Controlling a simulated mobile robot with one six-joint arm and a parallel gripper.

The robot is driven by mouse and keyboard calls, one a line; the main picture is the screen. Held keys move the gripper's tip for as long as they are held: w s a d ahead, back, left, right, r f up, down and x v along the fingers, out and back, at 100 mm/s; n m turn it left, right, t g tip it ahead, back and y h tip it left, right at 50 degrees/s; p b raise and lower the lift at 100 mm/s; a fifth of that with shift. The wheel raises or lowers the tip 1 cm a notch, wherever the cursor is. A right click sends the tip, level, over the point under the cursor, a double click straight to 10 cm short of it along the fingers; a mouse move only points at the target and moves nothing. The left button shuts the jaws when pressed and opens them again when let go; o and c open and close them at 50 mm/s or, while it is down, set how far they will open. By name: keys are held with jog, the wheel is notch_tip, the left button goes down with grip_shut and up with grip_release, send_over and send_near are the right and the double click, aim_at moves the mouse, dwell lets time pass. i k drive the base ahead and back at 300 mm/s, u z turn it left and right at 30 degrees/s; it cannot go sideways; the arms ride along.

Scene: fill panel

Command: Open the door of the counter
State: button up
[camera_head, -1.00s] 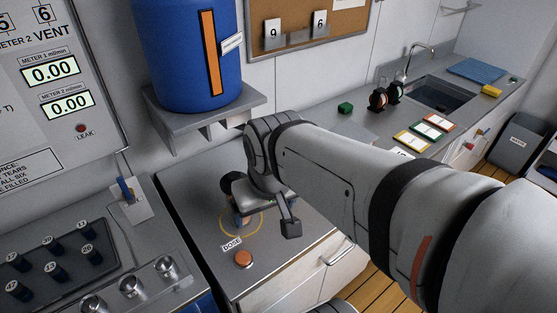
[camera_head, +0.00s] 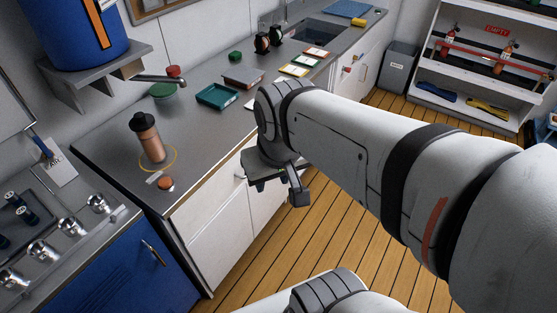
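The counter (camera_head: 205,125) has a grey worktop and white door panels (camera_head: 215,225) below its front edge. My gripper (camera_head: 262,184) is in front of these white panels, below the worktop edge, pointing down. A small part of a handle (camera_head: 240,177) shows just left of it; whether the gripper touches it I cannot tell. The white panels look closed.
A blue cabinet front with a handle (camera_head: 153,252) stands at the lower left. A copper bottle (camera_head: 149,138), an orange button (camera_head: 166,183) and green trays (camera_head: 219,96) are on the worktop. The wooden floor (camera_head: 330,215) before the counter is clear. A grey bin (camera_head: 399,67) and white shelves stand farther right.

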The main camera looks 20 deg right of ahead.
aim_at(263, 207)
jog(key=z, duration=0.75)
jog(key=i, duration=0.65)
jog(key=u, duration=0.9)
jog(key=k, duration=1.1)
jog(key=z, duration=0.25)
jog(key=i, duration=1.45)
jog(key=z, duration=0.1)
